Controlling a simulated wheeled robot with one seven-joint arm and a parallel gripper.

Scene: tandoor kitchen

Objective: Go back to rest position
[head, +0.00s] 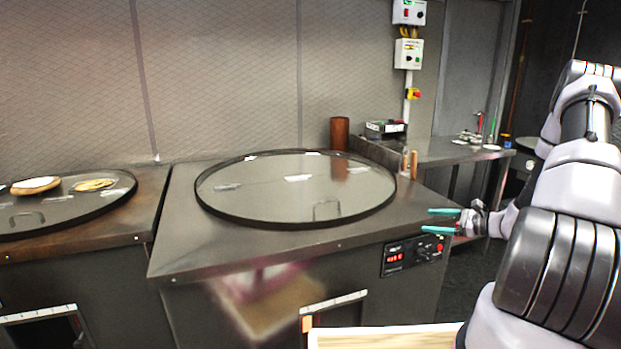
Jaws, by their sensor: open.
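My gripper (440,220) has two teal fingers, spread apart with nothing between them. It points left, in front of the right end of the middle metal counter (180,235), near the control panel (413,255) with its red display. My arm comes in from the right side of the head view. A large round lid (235,212) with a dark rim and a small handle lies on the middle counter, left of my gripper.
A second round lid (30,217) on the left counter bears two flat breads (36,185) (94,185). A brown cylinder (340,133) stands behind the middle lid. A side table (440,151) stands at the back right. A pale wooden board (385,338) shows at the bottom edge.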

